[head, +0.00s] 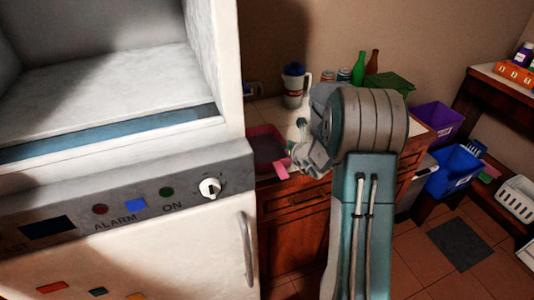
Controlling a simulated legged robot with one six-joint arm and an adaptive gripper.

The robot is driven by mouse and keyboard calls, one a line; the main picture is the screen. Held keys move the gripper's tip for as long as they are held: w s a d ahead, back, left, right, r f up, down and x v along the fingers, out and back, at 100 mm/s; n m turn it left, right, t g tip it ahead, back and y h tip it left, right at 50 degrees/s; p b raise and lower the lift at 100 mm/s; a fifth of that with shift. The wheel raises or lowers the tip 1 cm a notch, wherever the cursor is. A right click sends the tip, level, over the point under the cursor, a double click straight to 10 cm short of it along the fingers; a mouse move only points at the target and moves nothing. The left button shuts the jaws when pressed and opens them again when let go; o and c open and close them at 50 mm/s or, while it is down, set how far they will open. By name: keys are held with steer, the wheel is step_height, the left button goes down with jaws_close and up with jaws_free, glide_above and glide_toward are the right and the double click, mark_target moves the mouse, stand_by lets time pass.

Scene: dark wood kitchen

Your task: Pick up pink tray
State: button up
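The pink tray (266,144) lies on the kitchen counter, just right of the white appliance, which may hide part of its left side. It looks dark pink, with a brighter pink piece (280,169) at its front right. My gripper (297,148) is at the tray's right side, seen from behind and the side. My arm hides part of the counter there. I cannot tell whether the fingers touch the tray, or whether they are open or shut.
A white appliance (130,185) with a control panel fills the left. A blue-lidded jug (294,88), cans, green bottle (358,70) and brown bottle stand at the counter's back. Purple (437,121) and blue (452,172) bins stand right.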

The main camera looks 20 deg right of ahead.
jaws_close()
steer(key=shift+r, duration=0.15)
steer(key=shift+r, duration=1.1)
steer(key=s+a+r, duration=0.1)
steer(key=s+r, duration=0.9)
steer(key=s, duration=0.4)
steer(key=shift+a+r, duration=0.3)
steer(key=shift+a, duration=0.1)
